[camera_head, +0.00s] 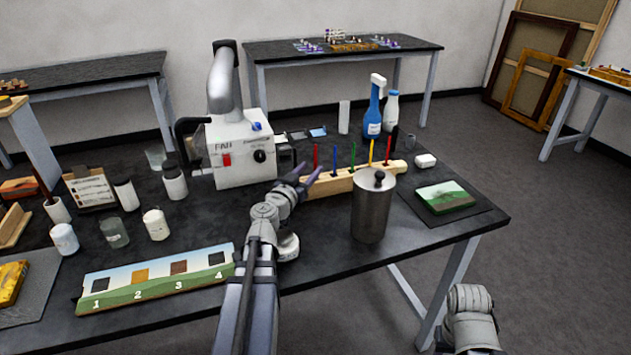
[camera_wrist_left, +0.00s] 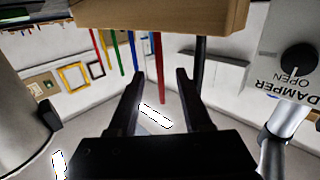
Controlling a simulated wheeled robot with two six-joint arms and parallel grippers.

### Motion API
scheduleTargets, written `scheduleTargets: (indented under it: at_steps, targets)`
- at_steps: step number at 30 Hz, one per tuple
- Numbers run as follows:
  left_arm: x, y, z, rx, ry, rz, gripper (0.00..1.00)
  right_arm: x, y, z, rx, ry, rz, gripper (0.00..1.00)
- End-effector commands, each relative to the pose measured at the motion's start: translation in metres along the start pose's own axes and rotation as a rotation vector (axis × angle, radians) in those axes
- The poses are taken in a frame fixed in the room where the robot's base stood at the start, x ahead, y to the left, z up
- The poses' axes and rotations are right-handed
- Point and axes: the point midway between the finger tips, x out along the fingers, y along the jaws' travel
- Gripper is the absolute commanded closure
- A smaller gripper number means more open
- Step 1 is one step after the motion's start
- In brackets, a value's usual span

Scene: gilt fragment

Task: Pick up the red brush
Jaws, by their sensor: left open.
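The wooden brush holder (camera_head: 330,186) stands on the black table with several upright coloured brushes in it. A red brush (camera_head: 316,154) is near its left end and another red brush (camera_head: 388,150) is near its right end. My left gripper (camera_head: 310,174) is open at the holder's left end, close to the nearer red brush. The left wrist view is upside down. There the nearer red brush (camera_wrist_left: 158,65) shows between the open fingers of the left gripper (camera_wrist_left: 160,76), apart from both. A dark brush (camera_wrist_left: 200,62) is beside it. My right gripper is out of view.
A white fan unit (camera_head: 240,150) stands behind and left of my left gripper. A metal canister (camera_head: 372,208) stands just in front of the holder. A blue spray bottle (camera_head: 373,115) is behind it. A numbered strip (camera_head: 155,280) and several jars are at left.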

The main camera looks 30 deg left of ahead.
Motion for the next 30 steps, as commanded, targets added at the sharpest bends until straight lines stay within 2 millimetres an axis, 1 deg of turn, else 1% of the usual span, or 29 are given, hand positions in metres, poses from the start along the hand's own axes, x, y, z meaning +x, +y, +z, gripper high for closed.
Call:
scheduleTargets:
  at_steps: [1,2,3,6,11,14,17,21,24,30]
  targets:
    - [0.000,0.000,0.015,0.000,0.000,0.000,0.51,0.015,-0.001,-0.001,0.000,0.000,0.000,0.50]
    - [0.003,-0.001,0.015,0.000,0.000,0.001,0.51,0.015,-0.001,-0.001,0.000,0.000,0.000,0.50]
    - [0.015,-0.001,0.008,0.000,0.000,0.002,0.51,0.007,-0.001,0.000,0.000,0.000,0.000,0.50]
    - [0.025,-0.001,0.007,0.000,0.000,0.000,0.51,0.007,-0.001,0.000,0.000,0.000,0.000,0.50]
    - [0.026,0.000,0.007,0.000,0.000,0.000,0.51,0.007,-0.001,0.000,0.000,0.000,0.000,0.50]
    - [0.031,0.000,0.007,0.000,0.000,0.001,0.51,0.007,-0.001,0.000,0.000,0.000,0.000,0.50]
    - [0.042,-0.001,0.007,0.000,0.000,0.002,0.51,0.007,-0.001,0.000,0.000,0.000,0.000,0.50]
    - [0.063,-0.001,0.007,0.000,0.000,0.001,0.51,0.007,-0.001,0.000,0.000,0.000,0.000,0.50]
    - [0.074,-0.001,0.007,0.000,0.000,0.001,0.51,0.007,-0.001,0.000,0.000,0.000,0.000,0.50]
    - [0.075,0.000,0.007,0.000,0.000,0.000,0.51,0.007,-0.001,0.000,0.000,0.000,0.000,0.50]
